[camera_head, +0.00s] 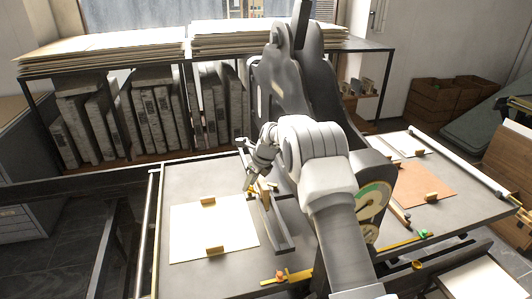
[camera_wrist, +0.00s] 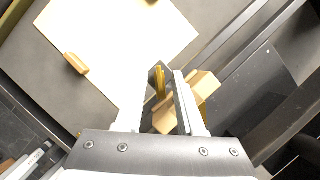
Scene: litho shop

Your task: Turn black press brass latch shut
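The black press (camera_head: 285,85) stands in the middle of the head view, partly hidden by my arm. My gripper (camera_head: 250,188) is low over the press bed, beside the dark bar at the right edge of a white sheet. In the wrist view, my gripper (camera_wrist: 168,75) has its fingers a narrow gap apart, around an upright brass piece (camera_wrist: 160,82), which looks like the latch. I cannot tell whether either finger touches it. A pale wooden block (camera_wrist: 203,84) shows behind the right finger. The latch's turn angle is not clear.
A brass piece with a red knob (camera_head: 279,275) sits at the bed's front. A brown sheet (camera_head: 428,184) lies right of the press. Racks of slabs (camera_head: 160,118) stand behind.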

